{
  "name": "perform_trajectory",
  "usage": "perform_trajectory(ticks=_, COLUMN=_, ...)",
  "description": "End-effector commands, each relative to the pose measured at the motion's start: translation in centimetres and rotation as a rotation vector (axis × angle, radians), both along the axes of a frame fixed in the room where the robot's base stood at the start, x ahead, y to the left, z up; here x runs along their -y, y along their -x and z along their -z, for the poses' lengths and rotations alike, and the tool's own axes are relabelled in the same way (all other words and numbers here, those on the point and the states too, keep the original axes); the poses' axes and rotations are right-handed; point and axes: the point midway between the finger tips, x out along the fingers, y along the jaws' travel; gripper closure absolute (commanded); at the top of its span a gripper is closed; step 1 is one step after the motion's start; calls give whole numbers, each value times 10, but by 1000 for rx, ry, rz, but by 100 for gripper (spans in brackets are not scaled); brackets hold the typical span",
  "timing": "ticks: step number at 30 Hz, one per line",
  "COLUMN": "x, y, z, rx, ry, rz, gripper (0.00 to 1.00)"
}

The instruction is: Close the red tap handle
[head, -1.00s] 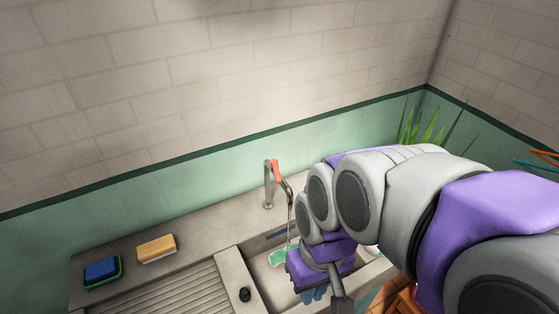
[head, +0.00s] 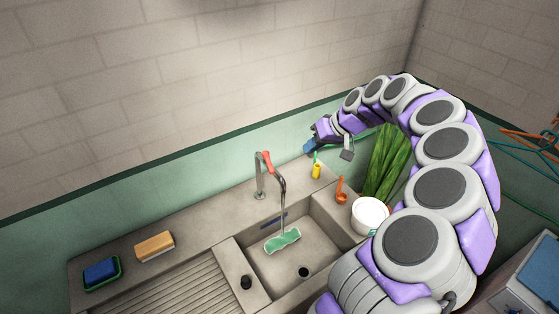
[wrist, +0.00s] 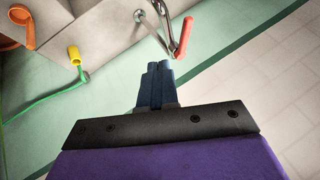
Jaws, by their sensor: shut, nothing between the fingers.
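The red tap handle (head: 268,162) sits on top of the metal tap (head: 259,180) at the back of the sink, standing up and tilted. A thin stream of water seems to fall from the spout into the basin. In the wrist view the red handle (wrist: 183,37) is beyond my fingertips and a little right, beside the metal spout. My gripper (head: 311,146) is raised to the right of the tap, near the green wall, apart from the handle. In the wrist view its blue fingers (wrist: 159,68) are together and empty.
The sink basin (head: 325,240) holds a green cloth (head: 282,240). Space above the counter is free.

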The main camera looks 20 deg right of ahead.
Motion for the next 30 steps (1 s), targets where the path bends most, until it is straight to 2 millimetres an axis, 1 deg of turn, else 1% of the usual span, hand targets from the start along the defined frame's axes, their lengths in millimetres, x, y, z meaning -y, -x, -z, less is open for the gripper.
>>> perform_trajectory(ticks=2, x=4, y=-2, z=5, rx=-1, ry=-3, rz=6, gripper=100)
perform_trajectory(ticks=5, x=0, y=-6, z=14, rx=-2, ry=-4, rz=3, gripper=100)
perform_trajectory(ticks=10, x=-12, y=-20, z=38, rx=-1, ry=-4, rz=4, gripper=100)
perform_trajectory(ticks=15, x=-28, y=-34, z=65, rx=-3, ry=-3, rz=3, gripper=100)
perform_trajectory(ticks=19, x=-40, y=-44, z=84, rx=-2, ry=0, rz=2, gripper=100)
perform_trajectory(ticks=21, x=-53, y=-45, z=81, rx=0, ry=0, rz=-1, gripper=100)
perform_trajectory(ticks=24, x=-65, y=-46, z=81, rx=2, ry=0, rz=1, gripper=100)
perform_trajectory(ticks=30, x=-75, y=-48, z=81, rx=1, ry=-2, rz=3, gripper=100)
